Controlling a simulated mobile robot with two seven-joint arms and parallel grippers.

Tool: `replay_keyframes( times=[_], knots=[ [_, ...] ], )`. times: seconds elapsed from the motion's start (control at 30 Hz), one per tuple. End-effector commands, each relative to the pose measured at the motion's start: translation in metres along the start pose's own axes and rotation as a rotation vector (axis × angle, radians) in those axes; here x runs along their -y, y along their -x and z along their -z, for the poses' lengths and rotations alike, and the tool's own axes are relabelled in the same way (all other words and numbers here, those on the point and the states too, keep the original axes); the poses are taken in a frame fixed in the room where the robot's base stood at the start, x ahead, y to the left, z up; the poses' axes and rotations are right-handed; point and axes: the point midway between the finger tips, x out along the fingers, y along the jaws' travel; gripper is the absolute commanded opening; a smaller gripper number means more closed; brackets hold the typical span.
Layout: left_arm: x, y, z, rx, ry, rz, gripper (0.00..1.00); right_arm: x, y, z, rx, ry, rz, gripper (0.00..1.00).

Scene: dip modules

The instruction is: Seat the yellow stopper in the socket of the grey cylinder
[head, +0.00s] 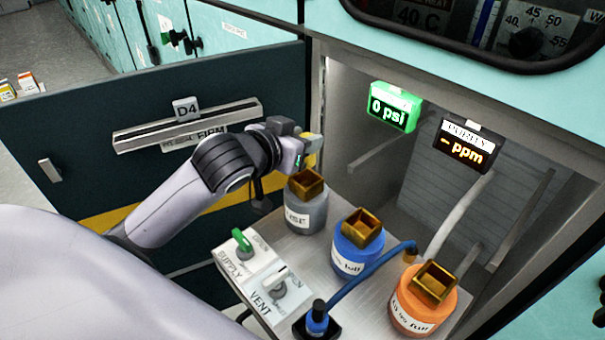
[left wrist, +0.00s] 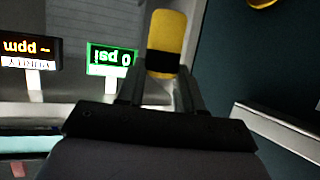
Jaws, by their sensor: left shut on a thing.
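My left gripper (head: 300,146) is shut on the yellow stopper (head: 310,156), which shows only in part beside the fingers in the head view. In the left wrist view the stopper (left wrist: 168,28) sticks out past the fingertips (left wrist: 158,82) and has a dark band. The grey cylinder (head: 307,218) stands upright on the shelf, with a square brass socket (head: 306,184) on top. The gripper and stopper are above the socket, near its back edge; the stopper looks apart from it. My right gripper is not in view.
A blue cylinder (head: 352,262) and an orange cylinder (head: 410,312) stand to the right, each with a brass socket. A blue hose (head: 372,268) passes near them. A green switch (head: 240,240) and a vent knob (head: 279,289) are in front. The open D4 door (head: 60,120) is at left.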

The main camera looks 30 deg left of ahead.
Motion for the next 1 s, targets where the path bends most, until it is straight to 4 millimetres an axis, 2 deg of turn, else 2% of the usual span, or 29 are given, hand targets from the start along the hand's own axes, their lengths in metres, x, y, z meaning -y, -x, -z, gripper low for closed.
replay_keyframes(
  times=[0.03,0.27,0.5,0.97,1.0],
  knots=[
    [0.000,-0.005,-0.012,0.004,-0.001,0.001,0.06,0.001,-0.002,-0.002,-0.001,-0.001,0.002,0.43],
    [0.000,-0.012,-0.029,0.001,0.000,0.002,0.06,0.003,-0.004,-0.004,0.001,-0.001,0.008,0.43],
    [0.000,-0.025,-0.061,0.001,0.000,0.000,0.06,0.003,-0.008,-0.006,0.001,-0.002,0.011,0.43],
    [0.000,-0.028,-0.067,-0.001,0.001,0.000,0.06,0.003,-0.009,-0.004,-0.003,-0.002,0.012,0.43],
    [0.000,-0.028,-0.066,-0.002,0.000,0.000,0.49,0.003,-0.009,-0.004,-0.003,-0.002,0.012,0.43]
  ],
)
